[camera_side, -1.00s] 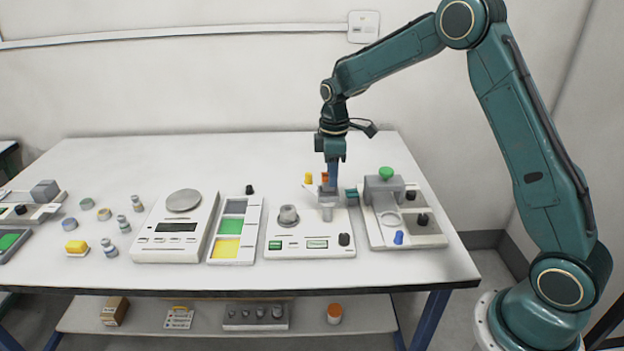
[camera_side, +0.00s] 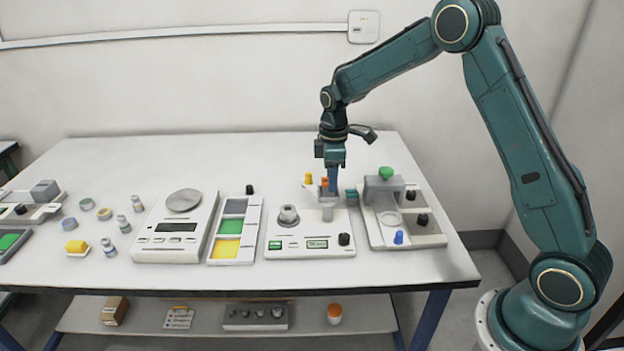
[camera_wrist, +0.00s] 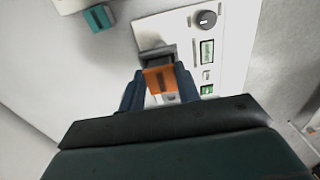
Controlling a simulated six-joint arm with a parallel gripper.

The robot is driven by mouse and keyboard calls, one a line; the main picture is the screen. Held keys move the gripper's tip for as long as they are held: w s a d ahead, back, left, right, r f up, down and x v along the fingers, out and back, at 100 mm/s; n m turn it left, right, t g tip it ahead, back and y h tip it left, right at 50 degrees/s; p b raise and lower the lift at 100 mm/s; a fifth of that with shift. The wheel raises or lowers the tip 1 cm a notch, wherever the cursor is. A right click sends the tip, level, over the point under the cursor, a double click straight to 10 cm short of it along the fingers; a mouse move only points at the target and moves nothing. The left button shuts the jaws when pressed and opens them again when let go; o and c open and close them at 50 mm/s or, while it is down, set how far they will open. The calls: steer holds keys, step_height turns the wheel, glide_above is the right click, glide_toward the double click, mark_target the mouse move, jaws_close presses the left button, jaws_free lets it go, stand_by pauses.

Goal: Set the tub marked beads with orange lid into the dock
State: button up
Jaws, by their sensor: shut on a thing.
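The orange-lidded tub (camera_wrist: 160,80) is between my gripper's fingers (camera_wrist: 155,92) in the wrist view, with its orange top showing. No beads marking can be read. In the side view a bit of orange (camera_side: 324,182) shows beside my gripper (camera_side: 329,190), which is shut on the tub and points down over the white instrument. A grey bracket, seemingly the dock (camera_wrist: 157,56), stands right beside the tub in the wrist view. It shows as a grey upright (camera_side: 328,213) under my gripper in the side view. Whether the tub touches it or is seated is hidden.
A green-topped fixture (camera_side: 386,174) stands close on the right. A scale (camera_side: 175,245) stands to the left. Another orange-lidded jar (camera_side: 334,313) is on the lower shelf.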

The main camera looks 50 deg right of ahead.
steer(key=o, duration=1)
steer(key=shift+o, duration=0.2)
steer(key=shift+r, duration=0.15)
step_height(320, 180, up, 14)
steer(key=shift+f, duration=0.25)
